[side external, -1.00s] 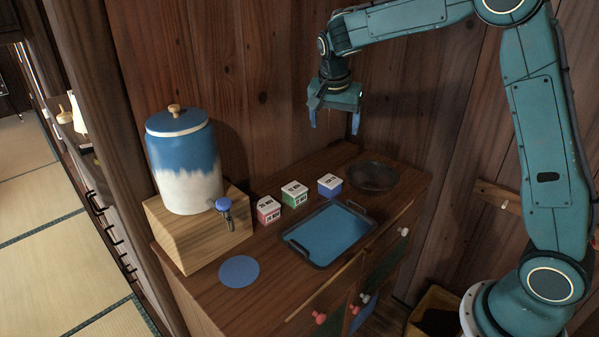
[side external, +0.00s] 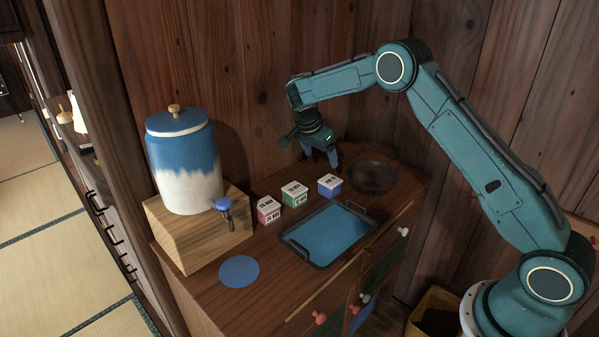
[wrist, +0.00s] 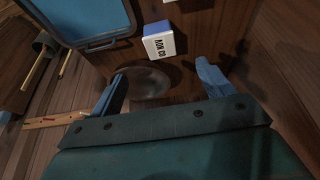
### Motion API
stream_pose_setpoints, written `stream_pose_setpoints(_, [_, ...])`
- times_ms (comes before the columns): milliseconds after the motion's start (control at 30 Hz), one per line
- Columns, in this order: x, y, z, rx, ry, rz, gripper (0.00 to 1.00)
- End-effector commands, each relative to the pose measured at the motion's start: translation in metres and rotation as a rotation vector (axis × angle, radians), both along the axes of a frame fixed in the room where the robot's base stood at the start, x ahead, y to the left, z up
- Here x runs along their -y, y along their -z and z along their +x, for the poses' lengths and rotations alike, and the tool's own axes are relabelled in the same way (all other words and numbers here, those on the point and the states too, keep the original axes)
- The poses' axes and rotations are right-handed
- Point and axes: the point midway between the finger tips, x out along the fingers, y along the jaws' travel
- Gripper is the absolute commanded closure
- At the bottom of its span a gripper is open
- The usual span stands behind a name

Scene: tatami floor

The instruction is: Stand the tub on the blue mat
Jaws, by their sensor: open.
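Three small white-lidded tubs stand in a row on the cabinet top: a red one (side external: 268,211), a green one (side external: 294,194) and a blue one (side external: 330,186). The blue one also shows in the wrist view (wrist: 158,41), its lid marked with dark lettering. A flat round blue mat (side external: 239,271) lies bare at the front left of the cabinet top. My gripper (side external: 321,156) is open and empty, above and behind the blue tub. In the wrist view its blue fingertips (wrist: 160,86) are spread apart, with the blue tub just beyond them.
A blue-bottomed tray (side external: 327,235) with raised rim and handles lies in front of the tubs. A dark bowl (side external: 373,177) is right of the blue tub. A blue and white dispenser (side external: 185,165) on a wooden block (side external: 192,237) stands left. The wooden wall is close behind.

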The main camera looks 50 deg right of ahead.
Motion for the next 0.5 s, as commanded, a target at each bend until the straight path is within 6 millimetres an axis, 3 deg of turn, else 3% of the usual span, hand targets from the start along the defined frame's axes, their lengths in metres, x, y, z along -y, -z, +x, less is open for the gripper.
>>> stream_pose_setpoints(267, [0.009,0.019,-0.001,-0.003,0.001,0.000,0.20])
stream_pose_setpoints(500, [0.022,0.053,-0.001,-0.004,0.001,0.001,0.20])
